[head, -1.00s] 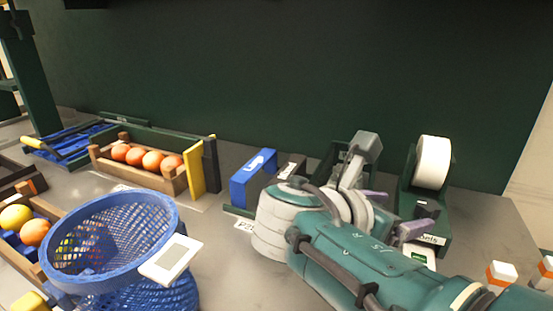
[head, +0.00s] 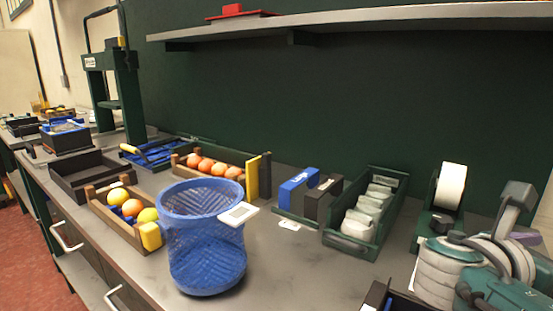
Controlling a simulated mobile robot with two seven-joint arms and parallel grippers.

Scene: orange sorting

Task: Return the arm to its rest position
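My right arm comes in at the lower right of the head view, and its gripper (head: 514,208) is at the right edge, in front of the label roll. Its fingers are partly hidden by the wrist, so I cannot tell whether it is open or shut. My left gripper is not in view. A blue mesh basket (head: 205,245) stands upright on the workbench (head: 150,270) with a white tag on its rim. A wooden crate (head: 125,228) left of it holds orange and yellow fruit. Another wooden crate (head: 183,171) behind holds several oranges.
A green tray (head: 345,240) of white packets, blue and black blocks (head: 298,187), and a white label roll (head: 451,186) line the back. A grey shelf (head: 350,30) hangs above. An empty dark tray (head: 90,178) lies left. The bench between basket and green tray is mostly clear.

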